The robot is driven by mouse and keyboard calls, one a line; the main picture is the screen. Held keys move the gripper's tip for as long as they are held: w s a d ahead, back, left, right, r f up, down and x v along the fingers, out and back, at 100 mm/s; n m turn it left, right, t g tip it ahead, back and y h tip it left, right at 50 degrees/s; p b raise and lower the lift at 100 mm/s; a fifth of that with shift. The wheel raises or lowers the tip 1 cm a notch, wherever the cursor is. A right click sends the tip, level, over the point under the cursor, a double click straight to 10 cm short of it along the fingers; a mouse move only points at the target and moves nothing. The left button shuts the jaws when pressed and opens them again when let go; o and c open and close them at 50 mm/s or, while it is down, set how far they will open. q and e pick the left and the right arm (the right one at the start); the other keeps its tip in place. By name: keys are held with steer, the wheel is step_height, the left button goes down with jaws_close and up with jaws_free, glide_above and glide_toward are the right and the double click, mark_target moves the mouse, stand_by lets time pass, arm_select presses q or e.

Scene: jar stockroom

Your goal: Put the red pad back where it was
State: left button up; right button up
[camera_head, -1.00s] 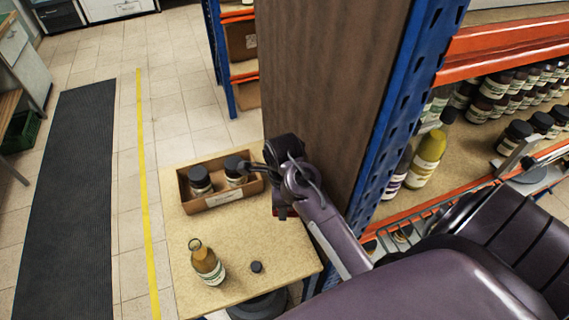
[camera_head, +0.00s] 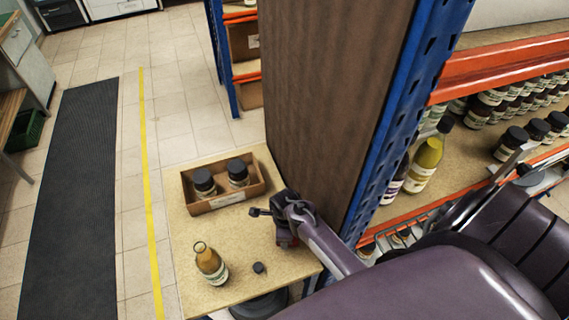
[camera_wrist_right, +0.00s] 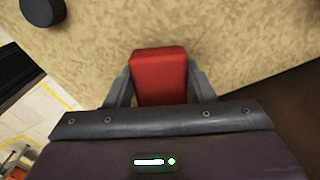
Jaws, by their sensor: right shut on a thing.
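The red pad (camera_wrist_right: 160,78) is a small red block between the two fingers of my right gripper (camera_wrist_right: 160,92) in the right wrist view. The gripper is shut on it, over the tan table top; whether the pad touches the table I cannot tell. In the head view my right gripper (camera_head: 284,238) is at the table's right side, beside the brown panel, in front of the cardboard box, and mostly hides the pad. My left gripper is not in view.
The table (camera_head: 232,289) holds an open cardboard box (camera_head: 228,201) with two dark-lidded jars, an amber bottle (camera_head: 211,266) without a lid and a small dark cap (camera_head: 258,267). A brown panel (camera_head: 325,100) and shelves of jars stand at the right.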

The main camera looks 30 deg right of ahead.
steer(key=shift+f, duration=0.2)
steer(key=o, duration=1.1)
steer(key=shift+r, duration=0.1)
step_height(320, 180, up, 12)
steer(key=b, duration=0.2)
